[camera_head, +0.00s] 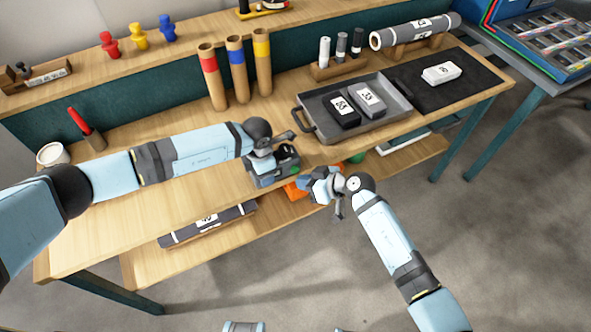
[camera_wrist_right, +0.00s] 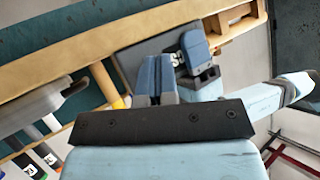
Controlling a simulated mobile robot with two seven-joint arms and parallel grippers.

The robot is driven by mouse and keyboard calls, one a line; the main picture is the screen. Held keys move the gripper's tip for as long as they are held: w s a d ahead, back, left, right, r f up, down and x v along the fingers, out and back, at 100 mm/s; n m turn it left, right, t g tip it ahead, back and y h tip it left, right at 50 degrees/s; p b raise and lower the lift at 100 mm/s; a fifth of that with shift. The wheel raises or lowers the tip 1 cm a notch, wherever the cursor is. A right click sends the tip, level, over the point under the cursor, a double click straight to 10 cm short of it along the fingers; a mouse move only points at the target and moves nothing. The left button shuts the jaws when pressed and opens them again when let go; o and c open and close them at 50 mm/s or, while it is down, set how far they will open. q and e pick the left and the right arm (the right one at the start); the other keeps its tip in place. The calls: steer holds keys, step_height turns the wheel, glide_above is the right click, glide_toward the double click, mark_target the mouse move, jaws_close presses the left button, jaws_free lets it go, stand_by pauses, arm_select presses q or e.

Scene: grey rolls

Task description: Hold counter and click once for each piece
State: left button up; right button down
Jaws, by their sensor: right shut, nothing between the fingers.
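My left gripper (camera_head: 268,152) hangs at the table's front edge and appears shut on a small dark box with a green part, which looks like the counter (camera_head: 272,175). The fingers hide part of the box. Two labelled blocks, one black (camera_head: 341,110) and one grey (camera_head: 368,98), lie in a tray.
The grey tray (camera_head: 391,122) stands on the wooden table. A white labelled block (camera_head: 441,73) lies on a black mat (camera_head: 470,88). Cardboard tubes (camera_head: 238,75) stand at the back. An orange thing (camera_head: 295,190) and a dark roll (camera_head: 208,222) lie on the lower shelf.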

steer(key=shift+s, duration=0.1)
steer(key=s+d, duration=0.1)
steer(key=s, duration=0.1)
steer(key=s+d, duration=0.1)
steer(key=s, duration=0.1)
steer(key=shift+d, duration=0.3)
stand_by(1.3)
arm_select(q)
steer(key=o, duration=1.2)
step_height(320, 180, up, 12)
steer(key=shift+r, duration=0.1)
